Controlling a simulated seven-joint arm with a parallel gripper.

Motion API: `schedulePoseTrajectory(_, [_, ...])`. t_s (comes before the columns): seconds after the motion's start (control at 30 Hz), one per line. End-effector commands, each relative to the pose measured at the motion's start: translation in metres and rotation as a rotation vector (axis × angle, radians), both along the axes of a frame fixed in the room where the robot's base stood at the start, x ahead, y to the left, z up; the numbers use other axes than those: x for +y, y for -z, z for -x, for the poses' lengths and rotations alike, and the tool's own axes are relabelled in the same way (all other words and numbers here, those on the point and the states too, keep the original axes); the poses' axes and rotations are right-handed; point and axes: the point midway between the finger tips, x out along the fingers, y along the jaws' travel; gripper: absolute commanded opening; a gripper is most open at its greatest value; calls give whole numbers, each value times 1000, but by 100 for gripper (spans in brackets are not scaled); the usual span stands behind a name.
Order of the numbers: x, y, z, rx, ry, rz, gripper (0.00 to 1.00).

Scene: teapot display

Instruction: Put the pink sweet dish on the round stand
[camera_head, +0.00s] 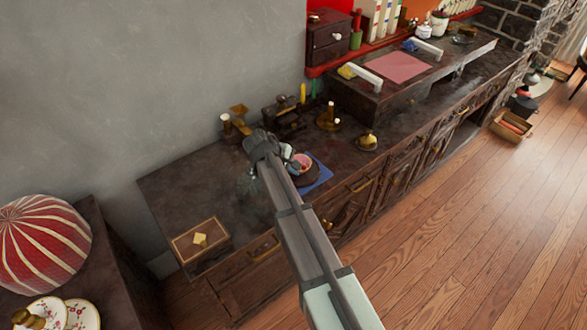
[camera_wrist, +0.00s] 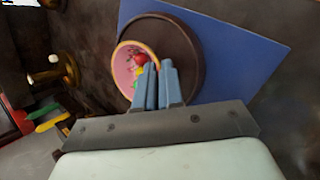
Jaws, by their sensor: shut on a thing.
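The pink sweet dish (camera_wrist: 122,68) has a pale rim and holds small red, yellow and green sweets. It also shows in the head view (camera_head: 303,160). My gripper (camera_wrist: 158,68) is shut on the dish at its right side in the wrist view. The round stand (camera_wrist: 187,45) is a dark brown disc, and in the head view it shows (camera_head: 309,179) just below the dish. In the wrist view the dish overlaps the stand's left part and reaches its left edge. I cannot tell whether the dish touches the stand. My arm hides part of this area in the head view.
A blue mat (camera_wrist: 245,62) lies under the stand on the dark cabinet top. Brass pieces (camera_head: 328,118) and a small brass pot (camera_head: 368,141) stand behind and to the right. A wooden box (camera_head: 200,240) lies front left. Bare counter lies between the box and my gripper.

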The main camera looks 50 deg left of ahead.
Motion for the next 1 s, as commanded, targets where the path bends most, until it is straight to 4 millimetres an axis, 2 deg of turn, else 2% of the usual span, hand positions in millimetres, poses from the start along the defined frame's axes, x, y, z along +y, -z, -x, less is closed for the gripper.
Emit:
schedulePoseTrajectory(0.3, [0, 2, 0, 0, 0, 0, 0])
schedulePoseTrajectory(0.33, [0, 2, 0, 0, 0, 0, 9])
schedulePoseTrajectory(0.6, [0, 2, 0, 0, 0, 0, 33])
schedulePoseTrajectory(0.87, [0, 1, 0, 0, 0, 0, 33])
schedulePoseTrajectory(1.0, [1, -8, 6, 0, -1, 1, 33])
